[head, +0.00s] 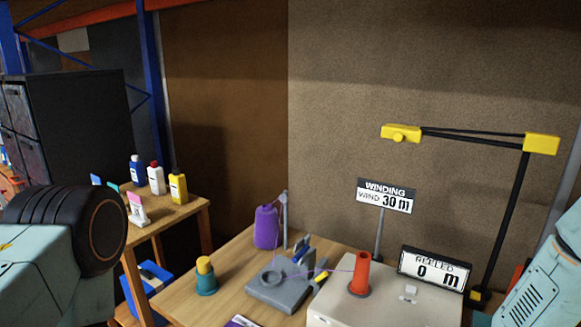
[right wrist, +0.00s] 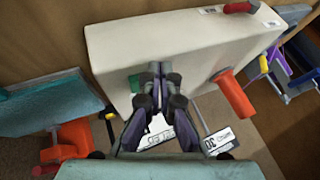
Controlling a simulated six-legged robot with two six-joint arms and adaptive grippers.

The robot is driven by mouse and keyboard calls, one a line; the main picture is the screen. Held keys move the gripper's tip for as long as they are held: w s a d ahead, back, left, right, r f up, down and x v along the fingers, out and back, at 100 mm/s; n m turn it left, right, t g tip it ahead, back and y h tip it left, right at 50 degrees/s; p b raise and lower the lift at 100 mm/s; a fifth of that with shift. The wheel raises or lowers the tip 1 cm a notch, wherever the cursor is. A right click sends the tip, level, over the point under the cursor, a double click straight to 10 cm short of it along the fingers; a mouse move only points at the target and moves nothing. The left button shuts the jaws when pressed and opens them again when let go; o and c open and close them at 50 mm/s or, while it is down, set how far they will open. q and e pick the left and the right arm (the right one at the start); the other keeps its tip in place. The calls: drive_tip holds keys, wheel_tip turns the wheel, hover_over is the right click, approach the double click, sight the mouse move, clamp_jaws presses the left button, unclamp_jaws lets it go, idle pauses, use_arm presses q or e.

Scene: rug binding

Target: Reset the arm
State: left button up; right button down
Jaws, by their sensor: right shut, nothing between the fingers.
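My right gripper (right wrist: 154,72) shows in the right wrist view with its two dark fingers together and nothing between them. It is over the near side of a cream winding machine box (right wrist: 190,40), in front of a green patch (right wrist: 140,82) on it. I cannot tell whether the fingertips touch the box. In the head view the box (head: 400,312) stands at the lower right and carries an orange-red spool (head: 361,272). My right gripper is outside the head view; only part of my arm shows at the right edge. My left gripper is not in view.
The wooden table (head: 225,268) holds a purple yarn cone (head: 266,228), a grey device (head: 283,290), a teal and yellow pot (head: 206,277) and a "WINDING 30 m" sign (head: 386,196). A black lamp-like arm with yellow ends (head: 507,220) rises at right. Bottles (head: 156,178) stand on a side table.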

drive_tip(key=s+a+f, duration=0.1)
drive_tip(key=s, duration=0.1)
drive_tip(key=s+a+f+n+g, duration=0.1)
drive_tip(key=s, duration=0.1)
drive_tip(key=s+a+f+g, duration=0.1)
drive_tip(key=s, duration=0.1)
drive_tip(key=shift+s+a+f, duration=0.3)
drive_tip(key=shift+s, duration=0.1)
drive_tip(key=s+a+f+n+g+h, duration=0.1)
drive_tip(key=s+a+n+g, duration=0.15)
drive_tip(key=s, duration=1.05)
drive_tip(key=s+a+f+n+g, duration=0.1)
drive_tip(key=s+n+g, duration=0.2)
drive_tip(key=s, duration=1)
wheel_tip(320, 180, down, 15)
drive_tip(key=b, duration=1.4)
drive_tip(key=shift+w+b, duration=0.35)
drive_tip(key=shift+w, duration=0.1)
